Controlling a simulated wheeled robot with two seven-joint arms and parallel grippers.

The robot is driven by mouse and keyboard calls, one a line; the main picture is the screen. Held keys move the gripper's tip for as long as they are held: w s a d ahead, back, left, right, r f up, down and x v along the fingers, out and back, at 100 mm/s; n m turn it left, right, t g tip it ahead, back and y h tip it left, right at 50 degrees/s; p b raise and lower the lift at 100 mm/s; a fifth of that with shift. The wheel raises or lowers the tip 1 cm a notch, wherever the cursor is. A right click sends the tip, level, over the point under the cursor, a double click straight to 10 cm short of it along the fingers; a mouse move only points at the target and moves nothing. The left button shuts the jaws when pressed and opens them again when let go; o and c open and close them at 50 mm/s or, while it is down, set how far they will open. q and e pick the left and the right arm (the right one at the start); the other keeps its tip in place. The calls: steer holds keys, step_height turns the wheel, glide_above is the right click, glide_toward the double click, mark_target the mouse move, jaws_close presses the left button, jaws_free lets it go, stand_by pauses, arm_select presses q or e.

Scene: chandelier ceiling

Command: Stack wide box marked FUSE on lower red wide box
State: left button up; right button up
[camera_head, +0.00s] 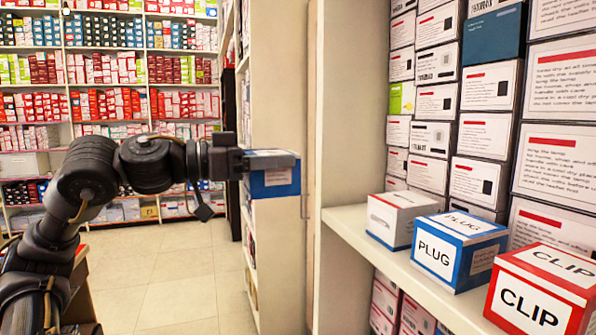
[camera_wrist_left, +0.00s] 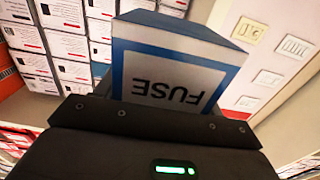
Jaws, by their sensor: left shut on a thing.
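The wide box marked FUSE (camera_wrist_left: 168,85) is blue with a white label and is held in my left gripper (camera_wrist_left: 155,108); its lettering appears upside down in the left wrist view. In the head view the blue box (camera_head: 275,183) hangs in the air at the end of my left arm, with the gripper (camera_head: 262,162) shut on it and partly covering it. A red box marked CLIP (camera_head: 540,293) sits at the right front on the white shelf, apart from the held box and cut by the picture edge. My right gripper is out of view.
A blue PLUG box (camera_head: 456,252) and a white-grey box (camera_head: 400,218) stand beside the red box on the white shelf (camera_head: 352,222). A tall pale panel (camera_head: 352,110) rises between the held box and these boxes. Stacked cartons (camera_head: 485,130) fill the shelf's back.

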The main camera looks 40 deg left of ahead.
arm_select(q)
steer(key=shift+s+a, duration=0.25)
steer(key=shift+s, duration=0.15)
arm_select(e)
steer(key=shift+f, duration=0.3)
